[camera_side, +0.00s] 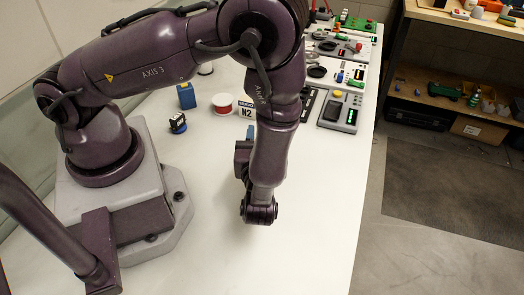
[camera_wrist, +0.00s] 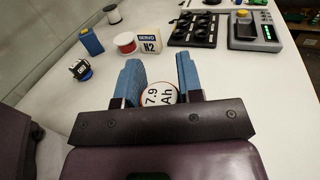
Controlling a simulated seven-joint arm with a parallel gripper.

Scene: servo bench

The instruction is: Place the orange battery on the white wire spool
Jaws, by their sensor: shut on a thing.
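My gripper (camera_wrist: 157,66) has two blue fingers and is shut on the orange battery (camera_wrist: 158,95). The battery's round white end, marked "7.9 Ah" with an orange rim, shows between the fingers in the wrist view; the rest of it is hidden. In the side view my arm hides most of the gripper and the battery. The white wire spool (camera_wrist: 113,14) stands at the back left in the wrist view, well beyond the fingers. In the side view it is partly hidden behind my arm (camera_side: 205,69).
A red spool (camera_wrist: 126,42) and an "N2" servo box (camera_wrist: 157,33) stand ahead of the fingers. A blue block (camera_wrist: 90,40) and a small black-and-blue part (camera_wrist: 80,69) stand to the left. A black tray (camera_wrist: 196,30) and a grey device (camera_wrist: 253,33) lie beyond. The right foreground is clear.

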